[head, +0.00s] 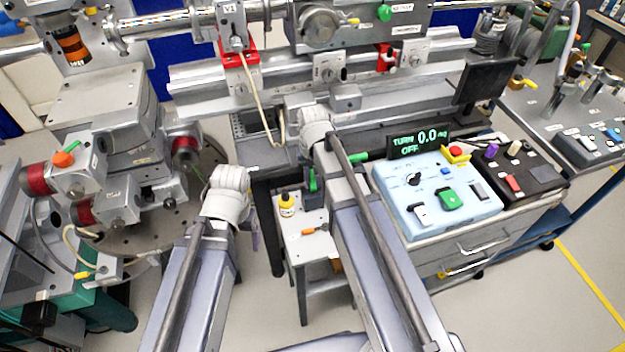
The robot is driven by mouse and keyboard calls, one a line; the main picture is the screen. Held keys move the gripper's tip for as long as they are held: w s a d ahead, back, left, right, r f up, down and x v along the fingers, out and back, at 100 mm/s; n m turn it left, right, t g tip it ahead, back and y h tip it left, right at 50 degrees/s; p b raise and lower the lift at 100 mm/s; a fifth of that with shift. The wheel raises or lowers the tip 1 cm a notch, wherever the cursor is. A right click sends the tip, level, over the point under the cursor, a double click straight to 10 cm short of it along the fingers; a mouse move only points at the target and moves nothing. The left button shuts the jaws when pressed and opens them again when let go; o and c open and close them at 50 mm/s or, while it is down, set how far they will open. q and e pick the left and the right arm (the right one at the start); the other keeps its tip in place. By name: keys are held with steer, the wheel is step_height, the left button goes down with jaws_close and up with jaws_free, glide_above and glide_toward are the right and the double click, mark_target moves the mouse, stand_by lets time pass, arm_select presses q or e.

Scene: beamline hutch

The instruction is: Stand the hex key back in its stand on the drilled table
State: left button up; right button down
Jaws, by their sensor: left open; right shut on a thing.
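My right gripper (314,122) is over the near edge of the grey drilled table (262,153). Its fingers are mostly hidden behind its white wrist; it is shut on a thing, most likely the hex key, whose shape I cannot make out. A short green piece (359,157) shows just right of that forearm; I cannot tell whether it belongs to the hex key. I cannot pick out the stand with certainty. My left gripper (226,187) is open, to the right of the round holed plate (135,238), with its fingers largely hidden.
A pale blue control box (440,192) and a black button box (517,172) stand right of my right arm. A lit display (418,142) stands behind. A yellow bottle (287,205) stands on a low shelf between my arms. Rails and instruments line the back.

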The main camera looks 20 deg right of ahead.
steer(key=shift+f, duration=0.1)
steer(key=c, duration=0.7)
jaws_free()
step_height(320, 180, up, 8)
steer(key=p, duration=0.8)
steer(key=s+a+n, duration=0.2)
steer(key=s+a, duration=0.1)
steer(key=s, duration=0.1)
steer(key=s+a+n, duration=0.2)
steer(key=s+a, duration=0.2)
steer(key=s, duration=0.1)
steer(key=s+a+n+h, duration=0.1)
steer(key=s+a, duration=0.2)
steer(key=s, duration=0.2)
steer(key=shift+s+a+n, duration=0.1)
steer(key=shift+a+n, duration=0.15)
steer(key=shift+n, duration=0.15)
